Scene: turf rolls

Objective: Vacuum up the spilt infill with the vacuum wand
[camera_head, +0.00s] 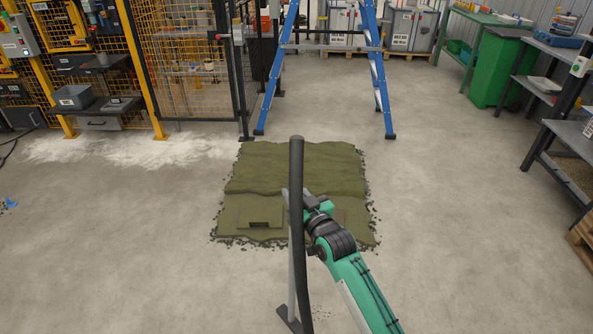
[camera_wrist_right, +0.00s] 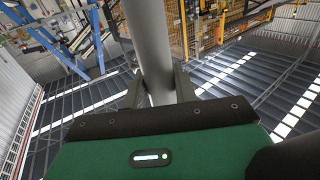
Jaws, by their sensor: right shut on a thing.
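My right gripper (camera_head: 306,203) is shut around the grey tube of the vacuum wand (camera_head: 291,270). In the right wrist view the tube (camera_wrist_right: 151,45) stands between the two fingers (camera_wrist_right: 157,88). A thick dark hose (camera_head: 297,190) runs upright in front of the tube and hides part of it. The wand's flat dark head (camera_head: 288,319) is low in the picture, at or close to the floor. My left gripper is not in view.
Olive turf (camera_head: 295,168) with dark crumbs along its edges lies beyond the wand. A blue ladder (camera_head: 270,75) stands behind it. Pale powder (camera_head: 130,150) covers floor at the left by a yellow-posted cage. Shelving (camera_head: 560,110) stands right. The near floor is mostly clear.

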